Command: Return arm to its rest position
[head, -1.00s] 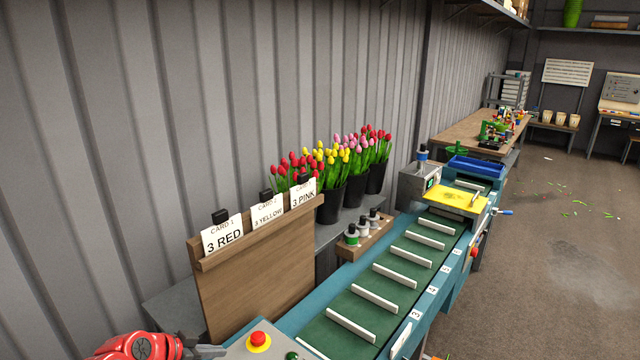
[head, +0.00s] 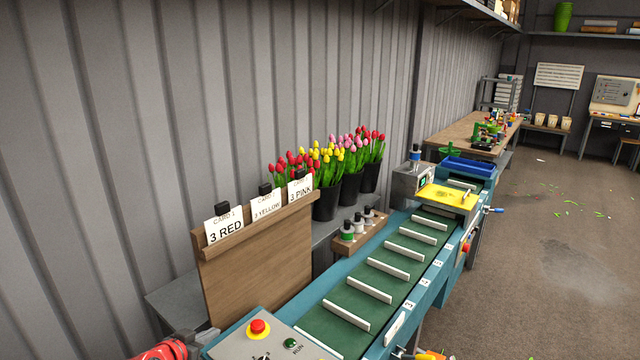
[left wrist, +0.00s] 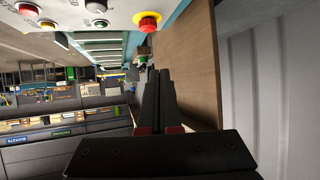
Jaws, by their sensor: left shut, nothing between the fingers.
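My left arm is red and comes in at the bottom left of the head view. My left gripper (head: 207,335) is only partly in that view, low beside the wooden card board (head: 255,275) and the grey control panel (head: 240,347). In the left wrist view my left gripper (left wrist: 160,75) shows its two dark fingers pressed together, shut with nothing between them. The board (left wrist: 200,65) is close beside the fingers there. My right gripper is not in view.
A green conveyor (head: 345,318) with white slats runs away from me. A red stop button (head: 258,328) sits on the panel. Black buckets of tulips (head: 327,205) stand along the wall behind the board. Open floor (head: 540,290) lies to the right.

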